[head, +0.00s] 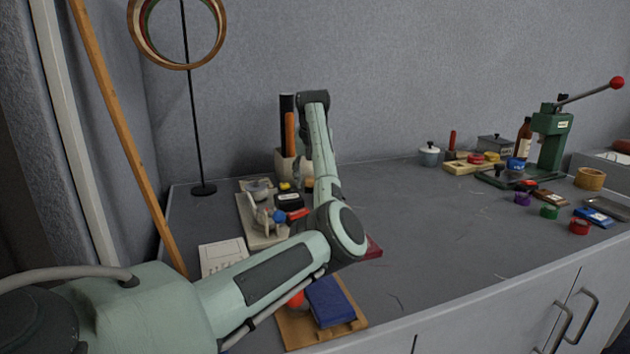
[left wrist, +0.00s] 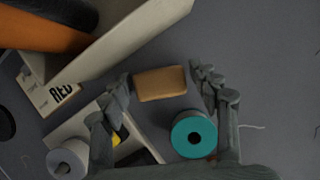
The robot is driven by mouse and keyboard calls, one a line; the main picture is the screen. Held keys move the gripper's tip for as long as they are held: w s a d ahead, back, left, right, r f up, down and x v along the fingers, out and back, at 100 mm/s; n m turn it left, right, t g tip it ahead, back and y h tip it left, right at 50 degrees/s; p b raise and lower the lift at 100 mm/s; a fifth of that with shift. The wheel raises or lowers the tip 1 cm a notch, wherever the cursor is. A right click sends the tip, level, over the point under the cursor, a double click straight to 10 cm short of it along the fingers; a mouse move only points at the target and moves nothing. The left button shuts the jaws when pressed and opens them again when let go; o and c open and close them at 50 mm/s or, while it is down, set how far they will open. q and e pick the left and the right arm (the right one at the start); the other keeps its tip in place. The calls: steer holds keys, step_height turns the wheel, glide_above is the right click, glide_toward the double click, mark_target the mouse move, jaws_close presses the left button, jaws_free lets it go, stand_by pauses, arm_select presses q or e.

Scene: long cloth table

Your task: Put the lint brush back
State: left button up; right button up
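I cannot tell for sure which thing is the lint brush. A tan, rounded block (left wrist: 160,83) shows between my left fingertips in the left wrist view; a small tan patch (head: 309,184) beside my forearm in the head view may be the same block. My left gripper (left wrist: 163,76) is open, one finger on each side of the block, with small gaps. In the head view it is mostly hidden behind my arm. A pale holder (head: 280,163) stands beside it with upright black (head: 287,108) and orange (head: 290,133) pieces. My right gripper is out of view.
A teal spool (left wrist: 195,133) lies close to my right-hand finger; a white spool (left wrist: 68,160) is at lower left. A wooden board with a blue block (head: 330,302) lies near the front edge. A green press (head: 550,135) stands far right. The table's middle is clear.

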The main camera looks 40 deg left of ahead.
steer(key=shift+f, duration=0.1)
arm_select(q)
steer(key=shift+r, duration=0.15)
steer(key=shift+r, duration=0.25)
steer(key=v, duration=1.1)
steer(key=shift+r, duration=0.25)
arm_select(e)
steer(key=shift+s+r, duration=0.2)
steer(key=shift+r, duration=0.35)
arm_select(q)
steer(key=shift+d, duration=0.1)
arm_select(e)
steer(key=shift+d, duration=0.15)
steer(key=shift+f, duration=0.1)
